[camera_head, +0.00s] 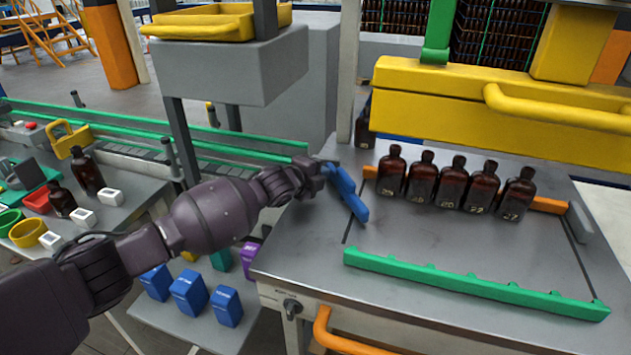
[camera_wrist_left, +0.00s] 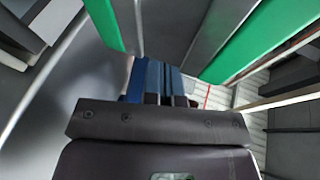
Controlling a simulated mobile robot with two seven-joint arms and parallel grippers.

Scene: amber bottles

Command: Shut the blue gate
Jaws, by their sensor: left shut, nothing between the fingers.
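The blue gate (camera_head: 350,196) is a short bar at the left end of the bottle area on the grey table. It runs from near the orange back rail toward the front and stands at an angle. A gap separates its near end from the green front rail (camera_head: 470,284). My left gripper (camera_head: 322,172) is shut and empty at the gate's far left end; whether it touches is unclear. In the left wrist view, blue parts (camera_wrist_left: 152,76) show just beyond the dark gripper body, partly hidden by it. My right gripper is out of view.
Several amber bottles (camera_head: 453,184) stand in a row before the orange rail (camera_head: 549,205). A yellow beam (camera_head: 430,100) hangs behind them. A green-edged conveyor (camera_head: 235,150) ends left of the table. Blue boxes (camera_head: 189,291) sit lower left. The table between bottles and green rail is clear.

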